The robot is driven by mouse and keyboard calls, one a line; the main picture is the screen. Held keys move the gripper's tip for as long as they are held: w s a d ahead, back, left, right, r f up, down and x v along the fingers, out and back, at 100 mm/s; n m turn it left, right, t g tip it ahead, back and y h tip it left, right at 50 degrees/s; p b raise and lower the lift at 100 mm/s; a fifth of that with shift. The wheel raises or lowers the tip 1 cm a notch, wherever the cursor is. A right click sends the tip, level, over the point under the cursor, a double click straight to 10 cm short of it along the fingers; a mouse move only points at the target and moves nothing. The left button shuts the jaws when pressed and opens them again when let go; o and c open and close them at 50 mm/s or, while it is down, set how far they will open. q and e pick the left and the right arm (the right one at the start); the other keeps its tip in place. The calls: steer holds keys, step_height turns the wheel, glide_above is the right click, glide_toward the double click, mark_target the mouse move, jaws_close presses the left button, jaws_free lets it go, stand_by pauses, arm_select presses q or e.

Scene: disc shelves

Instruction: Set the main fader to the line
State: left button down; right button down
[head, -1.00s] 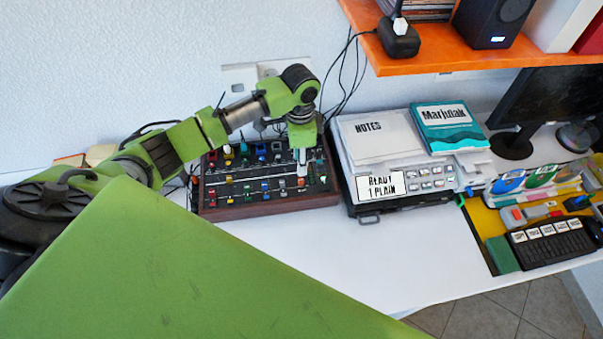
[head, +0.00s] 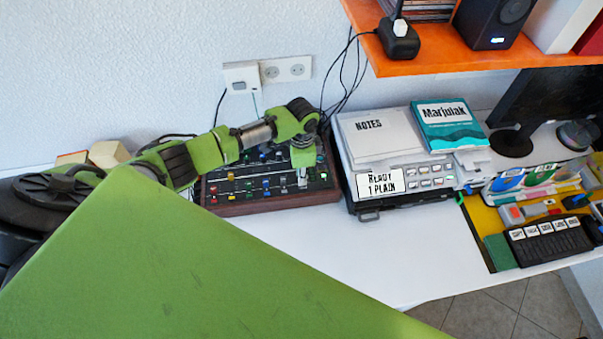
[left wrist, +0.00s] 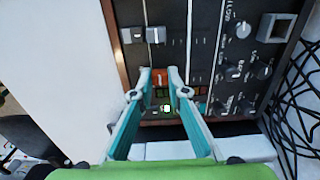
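The mixer (head: 270,203), a dark panel with a brown wooden edge, lies on the white desk against the wall. In the head view my left gripper (head: 302,182) points down at its right part. In the left wrist view the two fingertips (left wrist: 160,72) stand on either side of an orange-red fader cap (left wrist: 160,77). Whether they press on it cannot be told. A target line cannot be made out. My right gripper is not in view.
Round knobs (left wrist: 243,30) stand right of the faders, and black cables (left wrist: 292,120) lie beyond the mixer's edge. A grey device (head: 415,178) with a label reading "READY 1 PLAIN" stands right of the mixer. An orange shelf (head: 460,57) hangs above. The front desk is clear.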

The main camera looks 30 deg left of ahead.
arm_select(q)
steer(key=shift+w+a+f+b, duration=0.1)
steer(key=shift+w+a+b, duration=0.5)
steer(key=shift+w, duration=0.1)
steer(key=shift+w+a+f+b, duration=0.1)
steer(key=shift+w+a+b, duration=0.4)
steer(key=shift+w, duration=0.2)
steer(key=shift+w+a+r, duration=0.1)
steer(key=shift+w+a, duration=0.05)
steer(key=shift+w, duration=0.1)
steer(key=shift+r, duration=0.1)
steer(key=c, duration=2)
jaws_free()
steer(key=shift+o, duration=0.2)
step_height(320, 180, up, 12)
